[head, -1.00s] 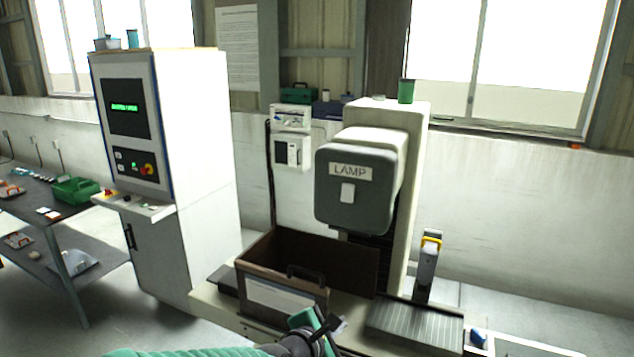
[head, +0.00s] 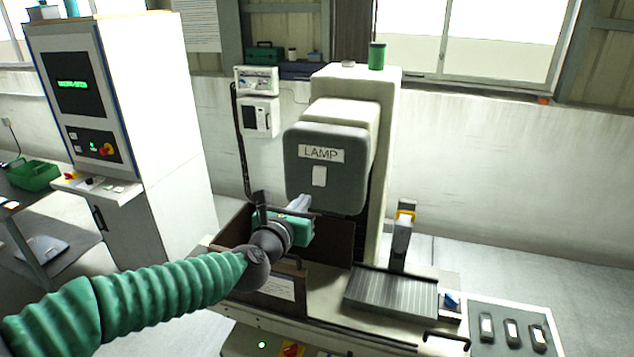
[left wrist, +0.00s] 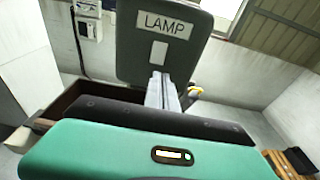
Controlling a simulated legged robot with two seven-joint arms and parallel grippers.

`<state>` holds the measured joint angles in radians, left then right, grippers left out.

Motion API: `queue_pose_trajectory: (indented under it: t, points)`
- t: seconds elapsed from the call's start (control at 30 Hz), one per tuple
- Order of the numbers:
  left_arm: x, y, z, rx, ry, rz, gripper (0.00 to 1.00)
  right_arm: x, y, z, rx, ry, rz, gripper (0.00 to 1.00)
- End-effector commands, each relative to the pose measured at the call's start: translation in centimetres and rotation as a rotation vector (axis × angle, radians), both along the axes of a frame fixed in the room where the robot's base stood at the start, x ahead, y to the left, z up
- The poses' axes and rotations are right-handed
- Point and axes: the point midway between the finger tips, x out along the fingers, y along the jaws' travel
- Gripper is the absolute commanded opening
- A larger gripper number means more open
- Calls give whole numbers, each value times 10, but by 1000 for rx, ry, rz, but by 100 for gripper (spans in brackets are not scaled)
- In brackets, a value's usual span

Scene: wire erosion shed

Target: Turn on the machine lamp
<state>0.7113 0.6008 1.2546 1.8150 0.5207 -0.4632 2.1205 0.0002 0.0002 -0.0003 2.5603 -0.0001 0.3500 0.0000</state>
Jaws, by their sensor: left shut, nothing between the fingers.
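The machine head carries a dark grey housing (head: 328,194) with a LAMP label (head: 323,154) and a white rocker switch (head: 319,177) below it. In the left wrist view the switch (left wrist: 159,53) shows above my fingers, under the label (left wrist: 165,25). My left gripper (head: 301,203) is in front of and a little below the switch, its fingers pointing up toward the housing. Its fingers are shut and empty, and they also show in the left wrist view (left wrist: 162,90). A gap to the switch seems to remain, though its size is hard to tell. My right gripper is not seen.
A brown open tank (head: 330,242) stands below the lamp housing. A ribbed plate (head: 392,292) and an upright post with a yellow top (head: 402,235) are to its right. A white control cabinet (head: 165,110) stands at the left. Several switches sit on a panel (head: 485,309) at lower right.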

Motion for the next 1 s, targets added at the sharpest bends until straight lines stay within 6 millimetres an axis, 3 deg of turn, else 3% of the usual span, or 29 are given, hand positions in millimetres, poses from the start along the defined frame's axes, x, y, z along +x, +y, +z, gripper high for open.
queue_pose_trajectory:
  t: [0.03,0.5,1.0]
  points:
    - [10,-5,5,-6,2,-2,0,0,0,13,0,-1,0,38]
    - [93,-32,-10,0,-1,0,0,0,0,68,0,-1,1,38]
    - [102,-33,-19,1,-4,1,0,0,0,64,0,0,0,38]
